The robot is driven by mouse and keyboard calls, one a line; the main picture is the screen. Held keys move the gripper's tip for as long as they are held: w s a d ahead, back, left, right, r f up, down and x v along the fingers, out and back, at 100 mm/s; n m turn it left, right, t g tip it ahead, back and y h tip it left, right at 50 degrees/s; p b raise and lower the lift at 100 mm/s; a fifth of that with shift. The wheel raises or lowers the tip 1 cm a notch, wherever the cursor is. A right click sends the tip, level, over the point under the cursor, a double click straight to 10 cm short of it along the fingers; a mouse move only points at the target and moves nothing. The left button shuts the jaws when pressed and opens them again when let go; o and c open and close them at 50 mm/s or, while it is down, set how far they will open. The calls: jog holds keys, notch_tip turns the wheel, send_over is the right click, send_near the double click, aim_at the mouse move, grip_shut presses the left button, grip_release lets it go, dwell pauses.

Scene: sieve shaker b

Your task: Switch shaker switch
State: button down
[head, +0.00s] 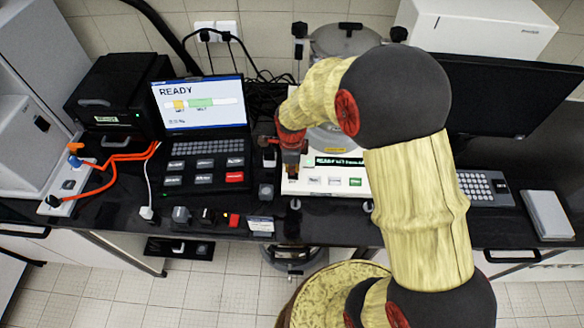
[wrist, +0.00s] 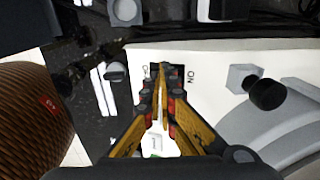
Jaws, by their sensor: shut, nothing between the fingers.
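The sieve shaker stands at the middle of the bench, its white base (head: 325,188) carrying a lit green READY display and several buttons. My gripper (head: 291,174) points down over the left end of this base. In the wrist view my gripper (wrist: 160,78) is shut and empty, its fingertips together. A small dark shaker switch (wrist: 178,70) shows just beyond the fingertips, between an ON label on its right and a partly covered label on its left. The fingers hide part of the switch, so I cannot tell its position or whether they touch it.
A laptop (head: 205,105) showing READY stands left of the shaker. A black monitor (head: 510,95) and a keyboard (head: 485,188) stand on the right. Small items lie along the bench's front edge. A black knob (wrist: 267,94) sticks out right of my fingers.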

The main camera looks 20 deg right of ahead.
jog(key=shift+s+f+b, duration=0.1)
jog(key=shift+f+b, duration=0.4)
jog(key=shift+s, duration=0.1)
jog(key=shift+w+d+r, duration=0.15)
jog(key=shift+w+r, duration=0.05)
jog(key=shift+w, duration=0.2)
jog(key=shift+w+d+r, duration=0.1)
jog(key=shift+w+r, duration=0.05)
jog(key=shift+w, duration=0.25)
jog(key=shift+r, duration=0.1)
